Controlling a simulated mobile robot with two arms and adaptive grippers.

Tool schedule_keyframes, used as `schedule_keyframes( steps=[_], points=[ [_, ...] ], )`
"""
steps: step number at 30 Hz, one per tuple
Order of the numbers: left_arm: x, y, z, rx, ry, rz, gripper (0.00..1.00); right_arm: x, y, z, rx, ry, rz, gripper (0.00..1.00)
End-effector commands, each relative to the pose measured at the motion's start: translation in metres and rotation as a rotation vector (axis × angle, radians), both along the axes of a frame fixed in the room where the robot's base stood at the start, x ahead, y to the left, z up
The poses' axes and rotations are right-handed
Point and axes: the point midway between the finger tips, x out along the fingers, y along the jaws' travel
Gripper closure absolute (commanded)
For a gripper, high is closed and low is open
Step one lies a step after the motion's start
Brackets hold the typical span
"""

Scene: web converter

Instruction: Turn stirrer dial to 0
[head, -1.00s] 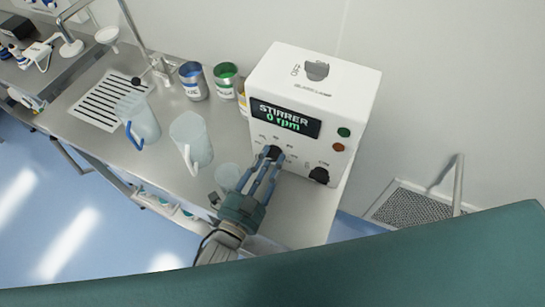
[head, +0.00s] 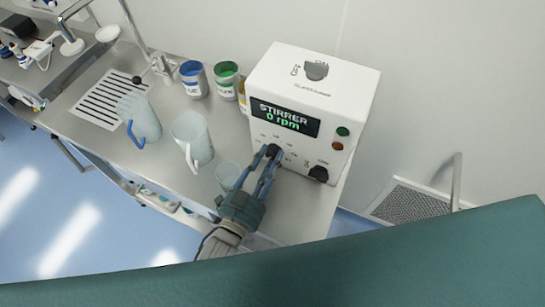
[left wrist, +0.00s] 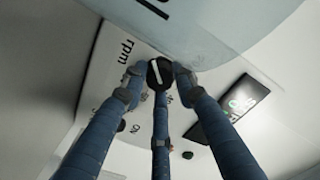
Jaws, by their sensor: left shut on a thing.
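The white stirrer box (head: 345,100) stands on the steel counter, and its display (head: 285,117) reads "STIRRER 0 rpm". A black stirrer dial (head: 273,151) sits on the front face below the display. My left gripper (head: 270,157) reaches up to the dial with its blue fingers shut on it. In the left wrist view the black dial (left wrist: 159,73) with a white pointer line is between the fingertips of my left gripper (left wrist: 160,80). The "rpm" lettering shows beside it. My right gripper is not in view.
A second black knob (head: 319,174) is at the lower right of the box face. A glass beaker (head: 228,174) stands close beside my left gripper. Two jugs (head: 192,140) and blue and green cans (head: 226,80) stand further left. A teal surface (head: 420,260) fills the lower right.

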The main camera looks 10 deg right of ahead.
Motion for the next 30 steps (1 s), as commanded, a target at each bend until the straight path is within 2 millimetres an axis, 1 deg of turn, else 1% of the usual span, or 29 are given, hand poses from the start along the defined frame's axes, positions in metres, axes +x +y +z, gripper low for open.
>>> schedule_keyframes(
  steps=[1, 4, 5, 6, 7, 15, 19, 23, 30],
  points=[
    [0.0, -0.004, 0.008, -0.013, -0.012, -0.005, 0.98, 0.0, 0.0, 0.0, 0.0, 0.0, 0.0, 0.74],
    [0.0, -0.004, 0.008, -0.013, -0.012, -0.005, 0.98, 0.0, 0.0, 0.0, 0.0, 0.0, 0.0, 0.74],
    [0.0, -0.004, 0.008, -0.013, -0.013, -0.004, 0.66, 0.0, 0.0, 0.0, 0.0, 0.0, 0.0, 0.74],
    [0.0, -0.004, 0.008, -0.013, -0.013, -0.004, 0.58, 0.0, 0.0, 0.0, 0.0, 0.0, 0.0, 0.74],
    [0.0, -0.003, 0.008, -0.012, -0.013, -0.004, 0.53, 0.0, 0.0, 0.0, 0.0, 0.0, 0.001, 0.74],
    [0.0, -0.001, 0.003, -0.005, -0.006, -0.002, 0.53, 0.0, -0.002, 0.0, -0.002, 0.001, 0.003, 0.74],
    [-0.008, 0.004, 0.001, -0.002, -0.003, -0.002, 0.53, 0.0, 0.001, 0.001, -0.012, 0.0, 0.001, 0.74],
    [-0.026, 0.015, 0.002, -0.001, -0.002, -0.002, 0.53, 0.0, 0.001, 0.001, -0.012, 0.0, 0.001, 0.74],
    [-0.07, 0.043, 0.003, -0.003, -0.003, -0.004, 0.53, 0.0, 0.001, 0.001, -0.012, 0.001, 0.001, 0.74]
  ],
)
